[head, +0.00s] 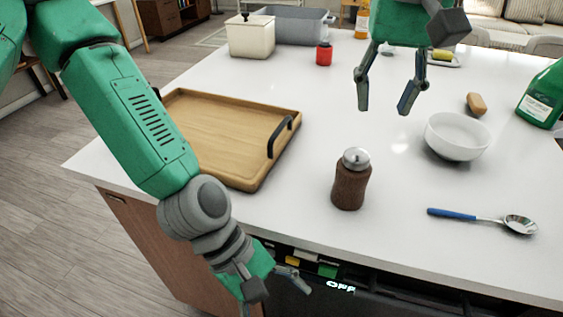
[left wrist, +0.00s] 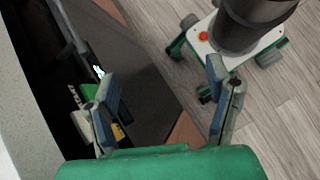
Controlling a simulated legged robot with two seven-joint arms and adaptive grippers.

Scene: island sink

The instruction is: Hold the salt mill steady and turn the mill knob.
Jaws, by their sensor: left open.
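The salt mill (head: 350,188) stands upright on the white counter near its front edge. It has a dark brown textured body and a silver mill knob (head: 356,158) on top. My left gripper (head: 285,282) hangs in front of the counter's edge, lower left of the mill and apart from it. In the left wrist view its two fingers (left wrist: 160,105) are spread with nothing between them. My right gripper (head: 386,95) is over the counter, above and right of the mill in the picture, with its fingers pointing down, apart and empty.
A wooden tray (head: 225,178) with black handles lies left of the mill. A white bowl (head: 457,140), a blue-handled spoon (head: 470,216) and a green bottle (head: 541,97) are at right. A red jar (head: 324,55) and a cream canister (head: 250,38) stand farther back. The counter around the mill is clear.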

